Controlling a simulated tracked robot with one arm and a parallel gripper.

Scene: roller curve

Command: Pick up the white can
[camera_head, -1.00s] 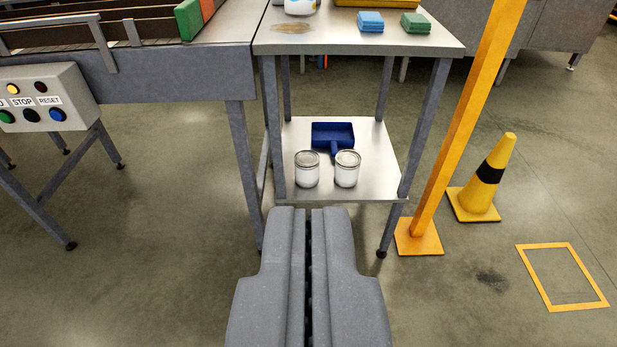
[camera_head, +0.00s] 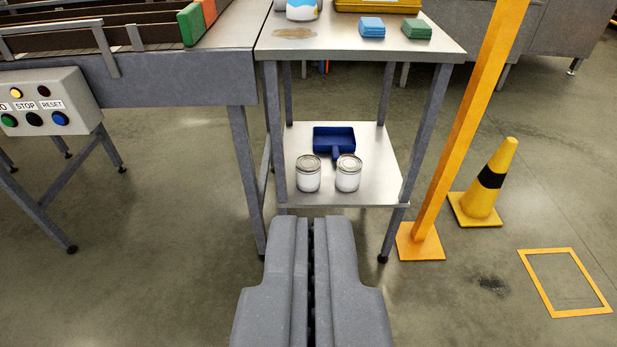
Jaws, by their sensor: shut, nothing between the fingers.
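Two similar white cans with metal lids stand upright side by side on the lower shelf (camera_head: 375,190) of a metal table: a left white can (camera_head: 308,178) and a right white can (camera_head: 348,178). I cannot tell which of them the task means. My gripper (camera_head: 311,222) is at the bottom middle of the view, shut and empty. Its tips show just below the shelf's front edge in the picture, apart from the cans. A blue dustpan (camera_head: 334,140) lies behind the cans, its handle pointing between them.
The table's top (camera_head: 340,45) overhangs the shelf, with blue (camera_head: 372,28) and green (camera_head: 416,29) sponges. Table legs flank the shelf. A yellow post (camera_head: 470,130) and cone (camera_head: 485,185) stand right. A conveyor (camera_head: 170,85) and button box (camera_head: 45,100) stand left.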

